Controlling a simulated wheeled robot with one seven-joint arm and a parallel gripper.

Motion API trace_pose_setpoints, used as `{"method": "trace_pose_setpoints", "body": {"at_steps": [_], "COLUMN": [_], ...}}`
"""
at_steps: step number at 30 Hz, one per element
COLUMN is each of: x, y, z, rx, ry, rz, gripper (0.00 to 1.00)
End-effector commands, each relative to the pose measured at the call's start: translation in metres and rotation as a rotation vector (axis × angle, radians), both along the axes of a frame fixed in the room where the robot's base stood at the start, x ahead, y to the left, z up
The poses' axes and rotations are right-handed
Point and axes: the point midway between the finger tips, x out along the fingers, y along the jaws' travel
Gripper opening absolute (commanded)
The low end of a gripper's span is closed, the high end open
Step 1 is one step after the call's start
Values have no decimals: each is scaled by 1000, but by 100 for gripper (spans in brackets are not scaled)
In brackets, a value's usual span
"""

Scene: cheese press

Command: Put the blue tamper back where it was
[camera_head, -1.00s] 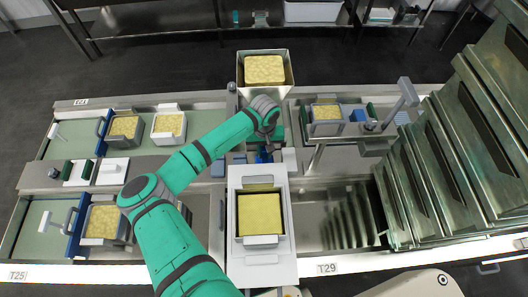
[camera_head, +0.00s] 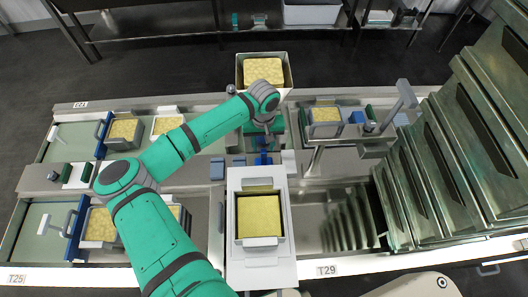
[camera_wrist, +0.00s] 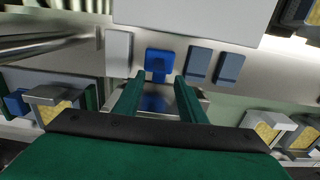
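The blue tamper (camera_head: 263,159) stands in a row of small blocks behind the white press mould, and it also shows in the wrist view (camera_wrist: 159,62). It sits between a pale block on one side and grey-blue blocks on the other. My gripper (camera_wrist: 160,78) is open, with its two green fingers apart and pointing toward the tamper. The tamper shows just beyond the fingertips, with no finger visibly closed on it. A darker blue patch lies between the fingers; I cannot tell whether it is a reflection. In the head view my wrist hides part of this spot.
Grey-blue blocks (camera_head: 238,160) stand close to the tamper. A white frame (camera_head: 280,207) with a cheese-filled mould (camera_head: 258,216) is in front. A tray with yellow cheese (camera_head: 263,71) stands behind. Tall metal panels (camera_head: 450,160) rise at the right.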

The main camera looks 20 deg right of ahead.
Motion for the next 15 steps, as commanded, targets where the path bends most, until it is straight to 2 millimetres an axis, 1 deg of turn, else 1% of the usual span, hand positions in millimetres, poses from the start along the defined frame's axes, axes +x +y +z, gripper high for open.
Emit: {"method": "trace_pose_setpoints", "body": {"at_steps": [1, 6, 10, 15], "x": [1, 0, -1, -2], "y": [0, -2, -2, -5], "z": [11, 36, 47, 52], "rx": [2, 1, 1, 1], "ry": [-5, -2, 0, 0], "rz": [-4, -6, -6, -9], "gripper": [37, 37, 37, 37]}}
